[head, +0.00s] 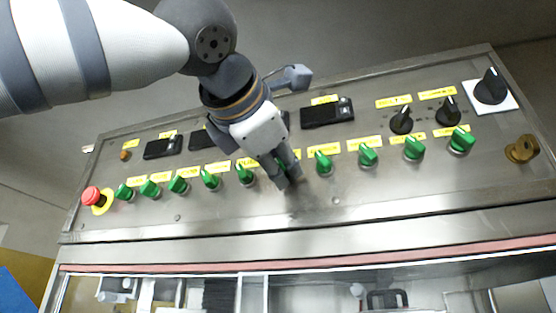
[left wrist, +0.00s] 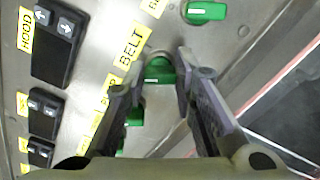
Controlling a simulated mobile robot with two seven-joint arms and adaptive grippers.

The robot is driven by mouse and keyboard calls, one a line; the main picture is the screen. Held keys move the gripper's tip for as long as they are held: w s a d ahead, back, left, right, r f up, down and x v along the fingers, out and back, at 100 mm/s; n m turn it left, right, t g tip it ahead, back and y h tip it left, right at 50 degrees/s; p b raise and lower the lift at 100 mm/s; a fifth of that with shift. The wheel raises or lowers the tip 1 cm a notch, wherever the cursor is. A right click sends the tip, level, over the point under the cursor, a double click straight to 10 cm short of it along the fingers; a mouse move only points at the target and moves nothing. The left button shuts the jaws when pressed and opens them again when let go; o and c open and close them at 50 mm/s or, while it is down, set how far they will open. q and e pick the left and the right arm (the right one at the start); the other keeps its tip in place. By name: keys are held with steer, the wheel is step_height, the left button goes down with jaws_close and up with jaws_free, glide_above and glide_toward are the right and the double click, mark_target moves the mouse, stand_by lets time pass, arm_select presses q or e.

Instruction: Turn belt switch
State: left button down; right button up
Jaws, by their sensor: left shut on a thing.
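The belt switch (left wrist: 160,72) is a green knob beside the yellow BELT label (left wrist: 130,47). It sits between the fingers of my left gripper (head: 290,180), which is shut on it at the panel face. In the left wrist view the two fingers of the gripper (left wrist: 160,85) stand on either side of the knob. In the head view the fingers hide most of this knob. My right gripper is not in view.
Similar green knobs stand close on both sides, such as one to the right (head: 323,163) and one to the left (head: 245,174). A red emergency button (head: 92,194) is at the panel's left end. Black rocker switches (head: 327,112) and black knobs (head: 448,111) sit above.

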arm_select(q)
steer(key=c, duration=1.3)
jaws_free()
steer(key=v, duration=1.2)
steer(key=shift+r, duration=0.1)
